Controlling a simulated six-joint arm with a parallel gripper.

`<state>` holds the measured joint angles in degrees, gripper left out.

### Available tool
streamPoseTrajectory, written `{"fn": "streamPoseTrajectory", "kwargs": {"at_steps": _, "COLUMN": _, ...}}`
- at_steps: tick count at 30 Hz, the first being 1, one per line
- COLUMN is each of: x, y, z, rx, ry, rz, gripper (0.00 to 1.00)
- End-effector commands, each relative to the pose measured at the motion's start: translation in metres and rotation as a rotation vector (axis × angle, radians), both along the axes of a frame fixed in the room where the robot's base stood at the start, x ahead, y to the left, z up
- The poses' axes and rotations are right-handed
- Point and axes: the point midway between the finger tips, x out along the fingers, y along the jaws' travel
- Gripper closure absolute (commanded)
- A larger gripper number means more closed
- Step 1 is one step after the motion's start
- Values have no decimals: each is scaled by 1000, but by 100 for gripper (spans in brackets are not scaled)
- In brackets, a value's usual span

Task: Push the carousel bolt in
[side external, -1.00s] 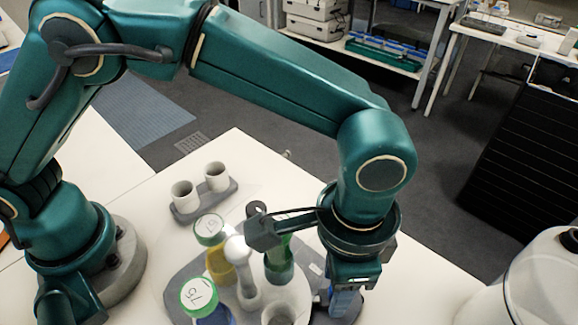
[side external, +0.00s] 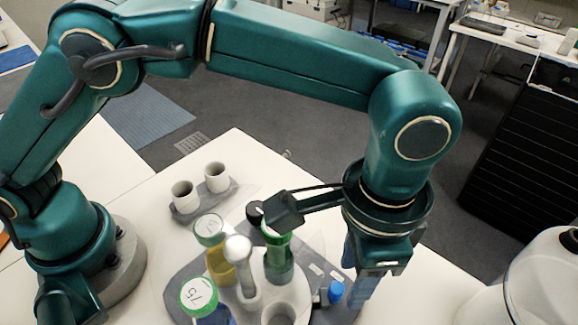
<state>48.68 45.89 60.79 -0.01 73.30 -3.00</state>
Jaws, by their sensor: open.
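The carousel (side external: 300,292) is a pale round disc on a dark grey base, with tubes around a pale central post (side external: 245,265). At its right edge a blue knob (side external: 335,291), which looks like the bolt's end, sits beside a small dark block (side external: 319,297). How far the bolt sits in cannot be told. My gripper (side external: 359,278) is open and empty, pointing down just right of the blue knob. Its blue-padded fingers appear apart from the knob, though the depth is unclear.
Capped tubes with yellow (side external: 219,264), blue (side external: 213,316) and green (side external: 279,264) contents stand in the carousel, near an empty cup (side external: 278,314). A grey rack (side external: 203,202) with two cups stands behind. A white container (side external: 540,285) is at the right.

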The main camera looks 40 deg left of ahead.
Motion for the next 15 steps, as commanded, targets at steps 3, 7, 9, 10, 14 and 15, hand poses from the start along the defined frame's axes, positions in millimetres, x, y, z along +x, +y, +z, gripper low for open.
{"fn": "streamPoseTrajectory", "kwargs": {"at_steps": 3, "x": 0, "y": 0, "z": 10, "rx": -2, "ry": -2, "rz": 0, "gripper": 52}}
{"fn": "streamPoseTrajectory", "kwargs": {"at_steps": 7, "x": 0, "y": 0, "z": 16, "rx": -1, "ry": -1, "rz": 0, "gripper": 52}}
{"fn": "streamPoseTrajectory", "kwargs": {"at_steps": 9, "x": 0, "y": 0, "z": 18, "rx": 0, "ry": 0, "rz": 0, "gripper": 52}}
{"fn": "streamPoseTrajectory", "kwargs": {"at_steps": 10, "x": 0, "y": 0, "z": 18, "rx": 1, "ry": 1, "rz": 0, "gripper": 52}}
{"fn": "streamPoseTrajectory", "kwargs": {"at_steps": 14, "x": 0, "y": 0, "z": 18, "rx": 1, "ry": 1, "rz": 0, "gripper": 52}}
{"fn": "streamPoseTrajectory", "kwargs": {"at_steps": 15, "x": 0, "y": 0, "z": 18, "rx": 1, "ry": 1, "rz": 0, "gripper": 52}}
